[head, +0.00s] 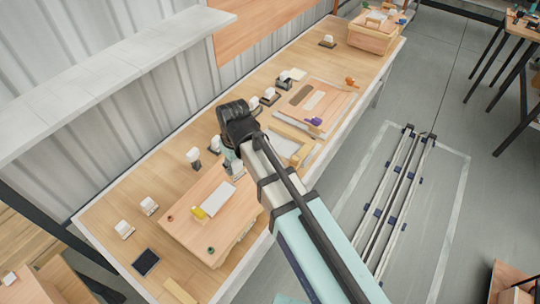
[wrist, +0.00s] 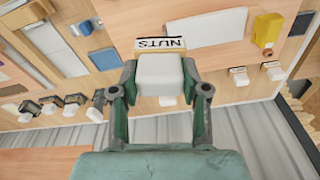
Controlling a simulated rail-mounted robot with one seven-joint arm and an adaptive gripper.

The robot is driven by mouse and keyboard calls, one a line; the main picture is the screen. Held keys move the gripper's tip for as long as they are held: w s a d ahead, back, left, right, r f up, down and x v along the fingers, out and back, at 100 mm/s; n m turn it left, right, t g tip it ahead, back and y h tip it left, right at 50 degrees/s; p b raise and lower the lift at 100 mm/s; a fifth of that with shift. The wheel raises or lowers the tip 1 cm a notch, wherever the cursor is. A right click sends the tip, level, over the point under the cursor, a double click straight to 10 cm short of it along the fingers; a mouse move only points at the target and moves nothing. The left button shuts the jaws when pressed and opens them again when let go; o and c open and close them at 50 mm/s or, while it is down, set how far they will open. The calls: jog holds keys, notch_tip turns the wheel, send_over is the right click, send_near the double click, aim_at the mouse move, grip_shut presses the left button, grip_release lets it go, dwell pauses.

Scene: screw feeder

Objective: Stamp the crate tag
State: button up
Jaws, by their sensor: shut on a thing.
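My gripper (head: 232,158) is shut on a stamp with a white block handle (wrist: 160,74) and a pale base lettered "NUTS" (wrist: 160,45). In the head view the held stamp (head: 236,170) is partly hidden by my wrist, beside the far right corner of the near wooden crate (head: 185,222). The crate's top bears a blank white tag (head: 219,199), which also shows in the wrist view (wrist: 207,27), just beyond and right of the stamp. The stamp is apart from the tag; its height is hard to tell. A dark ink pad (head: 146,262) lies at the table's near left.
Other white-handled stamps (head: 193,157) stand along the wall side. A yellow object (head: 198,212) sits by the tag. A grey shelf (head: 110,65) overhangs the wall side.

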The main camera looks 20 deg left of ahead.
jog(key=n, duration=0.2)
send_over(224, 191)
jog(key=shift+f+b, duration=1.85)
jog(key=shift+f, duration=1)
jog(key=shift+f, duration=0.55)
notch_tip(224, 191, up, 7)
jog(key=p, duration=0.4)
jog(key=shift+p, duration=0.3)
dwell(0.4)
jog(key=shift+w+d, duration=0.1)
jog(key=shift+w, duration=0.05)
